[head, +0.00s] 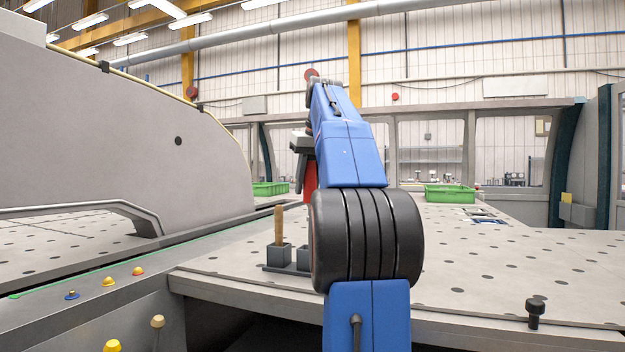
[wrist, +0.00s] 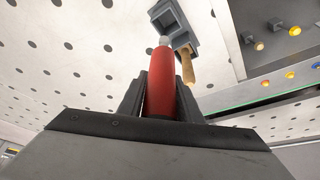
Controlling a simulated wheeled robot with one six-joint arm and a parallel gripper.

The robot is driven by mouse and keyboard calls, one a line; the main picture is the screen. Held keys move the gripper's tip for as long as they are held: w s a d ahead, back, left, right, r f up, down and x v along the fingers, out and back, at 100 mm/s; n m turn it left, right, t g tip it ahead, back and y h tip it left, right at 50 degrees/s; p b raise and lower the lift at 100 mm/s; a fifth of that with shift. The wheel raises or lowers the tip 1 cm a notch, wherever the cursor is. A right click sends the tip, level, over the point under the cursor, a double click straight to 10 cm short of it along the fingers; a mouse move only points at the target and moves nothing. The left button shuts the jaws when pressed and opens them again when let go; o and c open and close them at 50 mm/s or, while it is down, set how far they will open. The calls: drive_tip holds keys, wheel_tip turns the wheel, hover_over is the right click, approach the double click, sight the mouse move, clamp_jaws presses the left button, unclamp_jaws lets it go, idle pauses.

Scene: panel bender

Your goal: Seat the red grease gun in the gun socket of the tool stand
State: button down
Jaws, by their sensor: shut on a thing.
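The red grease gun (wrist: 168,85) is between the two fingers of my gripper (wrist: 160,95) in the wrist view, and the gripper is shut on it. In the head view the red grease gun (head: 310,180) hangs upright above the table, partly hidden by my blue arm. The tool stand (head: 279,256) is on the table below it. One of its sockets holds a wooden handle (head: 279,224); the socket beside it is partly hidden by my arm. In the wrist view a square socket (wrist: 174,20) of the stand shows just past the gun's tip. Contact between them cannot be told.
The perforated table (head: 480,265) is mostly clear, with a black knob (head: 536,312) at its front edge. Green crates (head: 450,193) stand at the back. A large grey machine side (head: 110,130) rises at left, with coloured buttons (head: 108,282) along the rail.

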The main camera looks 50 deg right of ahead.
sight(308, 220)
drive_tip(key=shift+r, duration=0.7)
drive_tip(key=shift+a+f, duration=0.1)
drive_tip(key=shift+f, duration=6.9)
drive_tip(key=shift+w+f, duration=0.1)
drive_tip(key=shift+f, duration=0.35)
drive_tip(key=c, duration=1.2)
unclamp_jaws()
drive_tip(key=v, duration=1.7)
drive_tip(key=shift+r, duration=0.2)
drive_tip(key=shift+a, duration=0.15)
